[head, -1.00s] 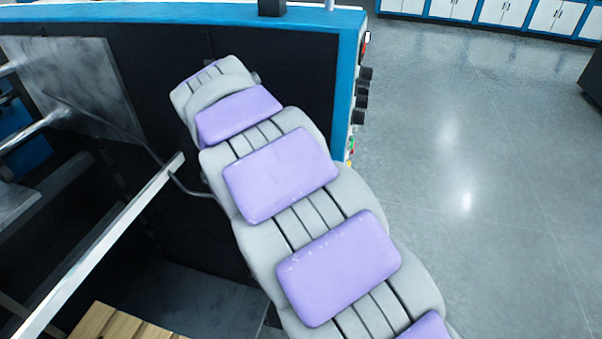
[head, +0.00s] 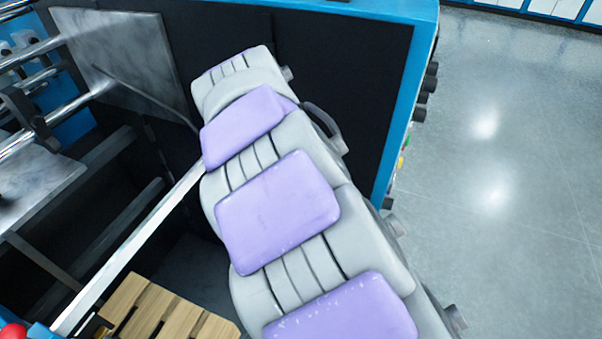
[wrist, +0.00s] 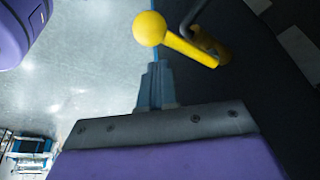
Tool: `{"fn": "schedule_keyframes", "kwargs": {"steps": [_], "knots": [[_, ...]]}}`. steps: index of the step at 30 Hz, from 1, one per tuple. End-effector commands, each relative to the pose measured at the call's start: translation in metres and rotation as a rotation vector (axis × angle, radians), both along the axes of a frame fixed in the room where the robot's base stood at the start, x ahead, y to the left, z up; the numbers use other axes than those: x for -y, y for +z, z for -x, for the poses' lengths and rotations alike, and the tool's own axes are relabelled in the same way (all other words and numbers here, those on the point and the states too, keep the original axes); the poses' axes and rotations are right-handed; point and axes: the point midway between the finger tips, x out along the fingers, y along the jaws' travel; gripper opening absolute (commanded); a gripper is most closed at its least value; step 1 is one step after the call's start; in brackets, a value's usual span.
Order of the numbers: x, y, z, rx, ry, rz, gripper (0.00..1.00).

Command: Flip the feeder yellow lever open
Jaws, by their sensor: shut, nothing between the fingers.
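The yellow lever (wrist: 190,47) shows in the wrist view, with a round yellow knob at its left end and a yellow base at its right on a dark panel. My gripper (wrist: 156,70) is shut and empty, its blue-grey fingers pointing up at the lever. The fingertips are just below the knob in the picture; I cannot tell whether they touch it. In the head view the lever and my gripper are hidden behind my arm.
A machine with a black panel (head: 340,80) and blue frame (head: 408,85) stands around my arm. A white rail (head: 130,245) crosses at left. A wooden pallet (head: 165,312) lies low. Grey floor (head: 520,130) at right is clear.

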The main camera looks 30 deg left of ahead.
Motion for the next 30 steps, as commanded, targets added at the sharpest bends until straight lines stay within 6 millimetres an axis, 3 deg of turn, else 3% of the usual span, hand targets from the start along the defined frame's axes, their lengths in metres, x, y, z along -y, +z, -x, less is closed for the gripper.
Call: {"fn": "schedule_keyframes", "kwargs": {"steps": [6,30], "knots": [[-0.016,-0.003,0.002,-0.001,0.001,0.011,0.0],[-0.024,-0.002,0.005,0.0,0.006,0.004,0.0]]}}
